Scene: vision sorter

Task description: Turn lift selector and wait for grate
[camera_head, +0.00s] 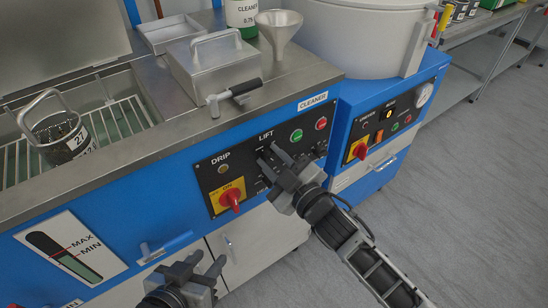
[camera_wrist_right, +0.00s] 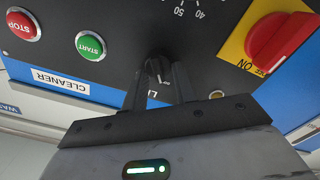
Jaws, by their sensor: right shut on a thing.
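The lift selector is a small black knob (camera_wrist_right: 154,66) on the black control panel in the right wrist view. My right gripper (camera_head: 270,158) reaches the panel under the LIFT label, and its fingers (camera_wrist_right: 158,84) are shut on the knob from both sides. In the head view the gripper hides the knob. The grate (camera_head: 112,122) is a metal wire rack in the open tank at the left. My left gripper (camera_head: 207,262) is open and empty, low in front of the cabinet.
A red rotary switch on a yellow plate (camera_head: 231,198) sits left of the selector. Green START (camera_head: 296,136) and red STOP (camera_head: 321,124) buttons sit right of it. The floor at the right is clear.

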